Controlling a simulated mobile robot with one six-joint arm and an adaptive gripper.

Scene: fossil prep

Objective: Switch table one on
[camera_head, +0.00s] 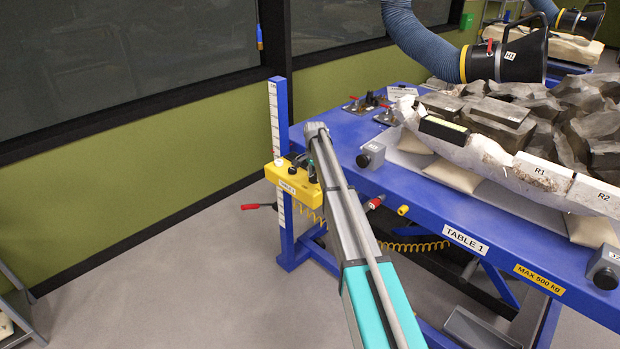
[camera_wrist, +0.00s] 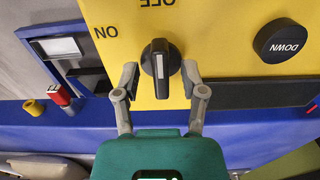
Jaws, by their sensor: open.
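The blue table labelled TABLE 1 (camera_head: 440,218) has a yellow control box (camera_head: 291,188) at its left corner. In the wrist view the yellow box (camera_wrist: 215,25) fills the upper part, its lettering upside down. A black rotary switch (camera_wrist: 161,62) with a white line stands upright in that picture, in line with the OFF mark; the ON mark is to its left. My gripper (camera_wrist: 160,82) is open, its two fingers on either side of the switch, with a visible gap on each side. In the head view my gripper (camera_head: 314,150) is at the box and hides part of it.
A black DOWN button (camera_wrist: 281,41) is right of the switch. A large fossil block in a white jacket (camera_head: 485,152) lies on the table, under a blue extraction hose (camera_head: 425,38). A yellow coiled cable (camera_head: 415,246) hangs below.

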